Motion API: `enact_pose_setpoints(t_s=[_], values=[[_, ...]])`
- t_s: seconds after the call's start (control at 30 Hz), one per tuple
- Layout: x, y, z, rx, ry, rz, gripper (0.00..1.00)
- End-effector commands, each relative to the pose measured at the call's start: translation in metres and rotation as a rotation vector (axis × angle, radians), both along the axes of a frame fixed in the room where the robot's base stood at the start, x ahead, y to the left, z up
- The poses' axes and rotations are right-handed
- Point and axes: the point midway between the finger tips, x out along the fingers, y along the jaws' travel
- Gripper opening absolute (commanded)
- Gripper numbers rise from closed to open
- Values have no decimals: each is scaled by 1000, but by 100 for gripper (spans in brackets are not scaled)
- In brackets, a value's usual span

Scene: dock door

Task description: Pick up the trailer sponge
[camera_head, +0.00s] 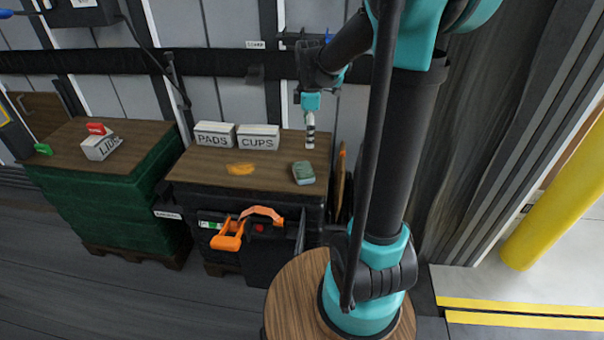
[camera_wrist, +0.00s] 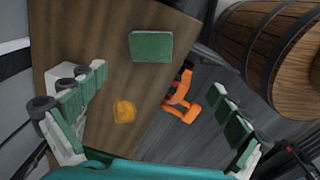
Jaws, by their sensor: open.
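A green block with a paler lower edge, which looks like the trailer sponge (camera_head: 303,172), lies on the right part of a brown wooden top (camera_head: 207,165). In the wrist view the sponge (camera_wrist: 151,47) shows whole, beyond the fingertips. My gripper (camera_head: 310,138) is above the back right of this top, behind the sponge in the head view. The sponge is apart from both fingers.
A crumpled orange-yellow item (camera_head: 240,169) lies left of the sponge. Boxes marked PADS (camera_head: 214,135) and CUPS (camera_head: 259,138) stand at the back. An orange clamp-like thing (camera_head: 228,238) hangs at the front. A green stack (camera_head: 105,200) stands left. A wooden barrel (camera_wrist: 283,45) shows in the wrist view.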

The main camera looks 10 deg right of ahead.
Motion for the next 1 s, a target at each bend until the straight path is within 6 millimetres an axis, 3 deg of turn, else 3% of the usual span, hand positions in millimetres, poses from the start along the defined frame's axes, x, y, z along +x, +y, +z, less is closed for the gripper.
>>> enact_pose_setpoints(t_s=[0.1, 0.27, 0.8, 1.0], values=[[18, 4, 6, -6, 31, 137, 100], [26, 6, 4, -8, 46, 211, 100], [26, 6, -90, -7, 46, 212, 100], [26, 6, -111, -8, 45, 212, 100]])
